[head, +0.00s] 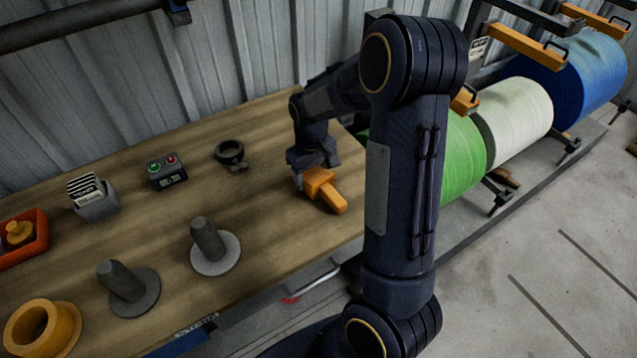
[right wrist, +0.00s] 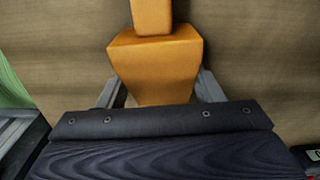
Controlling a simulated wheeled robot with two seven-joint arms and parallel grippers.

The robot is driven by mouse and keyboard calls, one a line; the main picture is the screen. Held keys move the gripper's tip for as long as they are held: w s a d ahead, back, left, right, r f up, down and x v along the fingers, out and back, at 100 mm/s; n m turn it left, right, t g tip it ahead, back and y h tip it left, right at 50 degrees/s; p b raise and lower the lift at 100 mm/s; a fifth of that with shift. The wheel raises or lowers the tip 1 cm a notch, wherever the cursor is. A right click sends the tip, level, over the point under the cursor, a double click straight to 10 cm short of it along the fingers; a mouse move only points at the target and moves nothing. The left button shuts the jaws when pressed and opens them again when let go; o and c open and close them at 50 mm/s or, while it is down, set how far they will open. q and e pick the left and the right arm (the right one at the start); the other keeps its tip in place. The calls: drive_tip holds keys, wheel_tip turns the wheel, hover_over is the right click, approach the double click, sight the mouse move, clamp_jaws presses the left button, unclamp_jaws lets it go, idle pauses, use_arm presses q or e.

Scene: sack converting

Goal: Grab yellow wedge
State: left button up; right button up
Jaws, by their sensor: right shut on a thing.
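The yellow wedge (head: 326,188) is an orange-yellow block with a narrower arm sticking out. It is at the right part of the wooden table in the head view. My right gripper (head: 311,170) reaches down over it and is shut on its thick end. In the right wrist view the wedge (right wrist: 158,65) sits between the two grey fingers of the right gripper (right wrist: 155,92), its narrow part pointing away. I cannot tell whether the wedge touches the tabletop. My left gripper is not in view.
On the wooden table (head: 270,125) stand a black ring clamp (head: 230,152), a button box (head: 166,171), a card holder (head: 95,200), two grey posts on discs (head: 208,240) (head: 122,282), a yellow ring (head: 42,330) and an orange tray (head: 40,245). Green (head: 463,150), white and blue rolls stand at the right.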

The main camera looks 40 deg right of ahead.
drive_tip(key=shift+c, duration=1.1)
drive_tip(key=shift+r, duration=0.1)
